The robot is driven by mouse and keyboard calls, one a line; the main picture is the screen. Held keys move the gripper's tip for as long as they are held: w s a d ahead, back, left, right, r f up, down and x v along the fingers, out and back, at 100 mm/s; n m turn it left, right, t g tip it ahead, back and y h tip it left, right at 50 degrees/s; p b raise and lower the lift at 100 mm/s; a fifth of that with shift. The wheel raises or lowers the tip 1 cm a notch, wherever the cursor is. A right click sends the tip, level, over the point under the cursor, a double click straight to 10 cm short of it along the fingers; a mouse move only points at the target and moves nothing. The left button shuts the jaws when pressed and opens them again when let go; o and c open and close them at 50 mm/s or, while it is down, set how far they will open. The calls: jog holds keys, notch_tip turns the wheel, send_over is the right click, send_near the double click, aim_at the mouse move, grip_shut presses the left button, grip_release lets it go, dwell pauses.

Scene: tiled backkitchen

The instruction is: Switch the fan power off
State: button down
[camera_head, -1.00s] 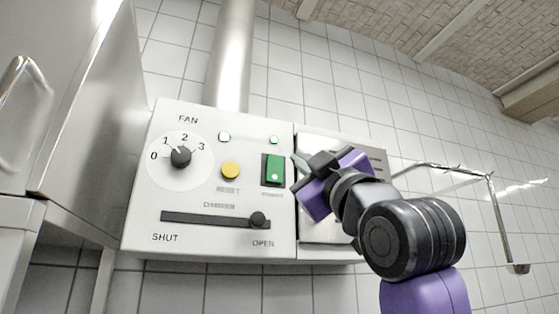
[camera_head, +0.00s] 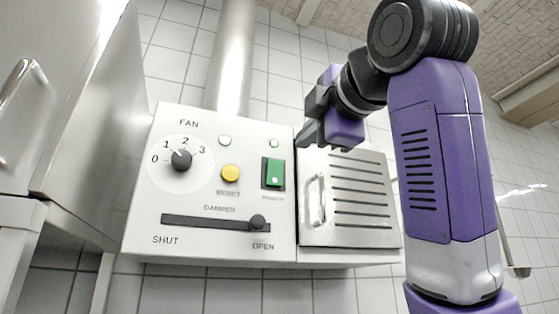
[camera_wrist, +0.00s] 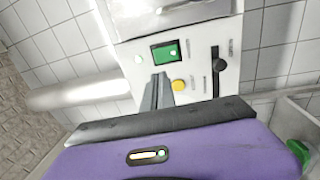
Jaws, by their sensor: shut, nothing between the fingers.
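The fan control panel (camera_head: 140,225) is a pale box on the tiled wall. Its green power rocker (camera_head: 274,173) sits in a dark frame at the right, with a white mark on its lower part. It also shows in the wrist view (camera_wrist: 165,52). The black fan dial (camera_head: 181,160) is at the left, its pointer toward about 1. Two small pale lamps (camera_head: 225,140) (camera_head: 274,143) are above. My gripper (camera_head: 308,136) is shut and empty, above and right of the rocker near the panel's top right corner. In the wrist view its fingers (camera_wrist: 156,92) point toward the panel, apart from the rocker.
A yellow reset button (camera_head: 231,173) is left of the rocker. The damper slider knob (camera_head: 258,222) is at OPEN. A vented metal cover (camera_head: 355,233) with a handle adjoins the panel's right side. A steel cabinet (camera_head: 75,130) stands left. A duct (camera_head: 232,60) rises above.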

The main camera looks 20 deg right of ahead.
jog(key=shift+w, duration=0.15)
jog(key=p, duration=0.7)
send_near(275, 164)
jog(key=w, duration=0.6)
jog(key=shift+w+r, duration=0.35)
